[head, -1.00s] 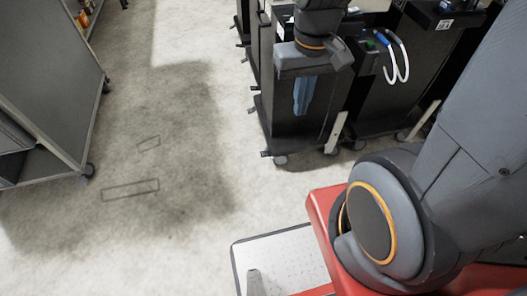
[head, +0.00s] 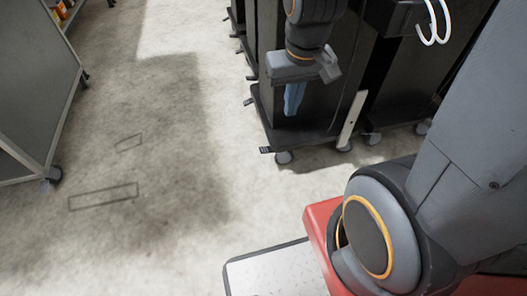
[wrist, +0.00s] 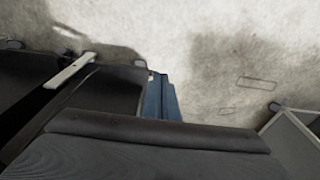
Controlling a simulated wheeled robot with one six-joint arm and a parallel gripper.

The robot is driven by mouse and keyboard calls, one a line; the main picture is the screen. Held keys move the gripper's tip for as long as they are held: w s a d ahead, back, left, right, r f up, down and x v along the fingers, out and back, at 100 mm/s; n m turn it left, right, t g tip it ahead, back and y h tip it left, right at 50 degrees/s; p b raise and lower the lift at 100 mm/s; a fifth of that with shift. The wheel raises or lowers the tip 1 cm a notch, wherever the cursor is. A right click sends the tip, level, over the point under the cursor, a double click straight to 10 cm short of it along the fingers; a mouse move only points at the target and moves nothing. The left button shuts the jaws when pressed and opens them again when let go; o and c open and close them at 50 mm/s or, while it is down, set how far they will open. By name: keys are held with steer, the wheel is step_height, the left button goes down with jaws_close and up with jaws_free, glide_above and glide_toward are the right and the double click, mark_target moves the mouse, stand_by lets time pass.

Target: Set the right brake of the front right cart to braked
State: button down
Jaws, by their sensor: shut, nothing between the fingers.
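A black cart (head: 330,88) stands on casters at the upper middle of the head view, with a pale upright bar (head: 352,118) at its lower right. A small dark tab with light marks (head: 265,150), which looks like a brake pedal, sticks out at its near left base corner beside a caster (head: 284,157). I cannot tell its setting. My gripper (head: 293,98) points down with blue fingers closed together, empty, above the tab and apart from it. In the wrist view the blue fingers (wrist: 160,98) show beside the cart base (wrist: 112,88), partly hidden by my wrist.
Another black cart with white hoses (head: 433,22) stands at the right. More dark tabs (head: 248,102) line the left side of the carts. A grey panelled rack (head: 38,85) on casters stands at the left. The concrete floor (head: 170,130) between is clear.

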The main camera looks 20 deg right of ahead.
steer(key=w+f+b, duration=0.9)
steer(key=f+b, duration=0.2)
steer(key=f, duration=0.3)
steer(key=g+y+b, duration=0.2)
glide_above(263, 150)
steer(key=d, duration=0.4)
step_height(263, 150, down, 19)
steer(key=shift+a, duration=0.1)
steer(key=shift+f, duration=0.1)
steer(key=a+f+b, duration=0.1)
steer(key=f+b, duration=0.1)
steer(key=f, duration=0.2)
steer(key=a+f+b, duration=0.1)
steer(key=f+b, duration=0.1)
steer(key=f, duration=0.3)
steer(key=a+f+b, duration=0.1)
steer(key=f+b, duration=0.1)
steer(key=f, duration=0.2)
steer(key=shift+f, duration=0.25)
